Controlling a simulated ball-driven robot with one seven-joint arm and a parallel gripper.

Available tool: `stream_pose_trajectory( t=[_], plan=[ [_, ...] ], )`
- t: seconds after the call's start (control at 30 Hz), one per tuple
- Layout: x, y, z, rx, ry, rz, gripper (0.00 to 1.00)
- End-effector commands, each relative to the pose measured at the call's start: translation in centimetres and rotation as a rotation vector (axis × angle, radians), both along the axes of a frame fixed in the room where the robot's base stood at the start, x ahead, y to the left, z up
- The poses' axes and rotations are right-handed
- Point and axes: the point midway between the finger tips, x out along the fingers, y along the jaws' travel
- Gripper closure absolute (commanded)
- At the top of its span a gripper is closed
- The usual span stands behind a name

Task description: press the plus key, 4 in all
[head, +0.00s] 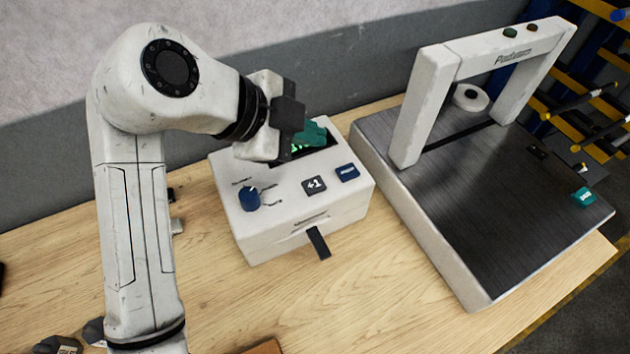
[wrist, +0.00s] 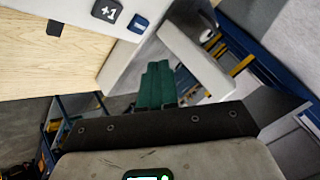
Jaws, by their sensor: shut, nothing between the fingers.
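The plus key is a dark grey square key marked "+1" (head: 314,185) on the sloped top of a white box (head: 270,232). It also shows at the top of the wrist view (wrist: 106,11). My gripper (head: 318,133) has teal fingers, shut with nothing between them. It hangs over the back of the box, above and behind the plus key and apart from it. The fingers also show in the wrist view (wrist: 157,82). A dark display (head: 312,156) with green digits is partly hidden by my gripper, so its reading cannot be told.
A blue key (head: 347,172) sits right of the plus key, and a blue knob (head: 249,197) sits left. A black tab (head: 318,243) sticks out of the box front. Right stands a grey-topped machine (head: 480,190) with a white arch (head: 408,110).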

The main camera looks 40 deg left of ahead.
Motion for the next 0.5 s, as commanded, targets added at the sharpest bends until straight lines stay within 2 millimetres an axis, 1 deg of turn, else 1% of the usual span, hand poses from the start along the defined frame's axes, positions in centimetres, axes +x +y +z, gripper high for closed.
stream_pose_trajectory(
  t=[0.27,0.5],
  plan=[
    [0.0,0.0,-2.6,-0.002,0.001,0.001,1.0],
    [0.0,0.0,-5.8,-0.001,0.002,0.001,1.0]
  ],
)
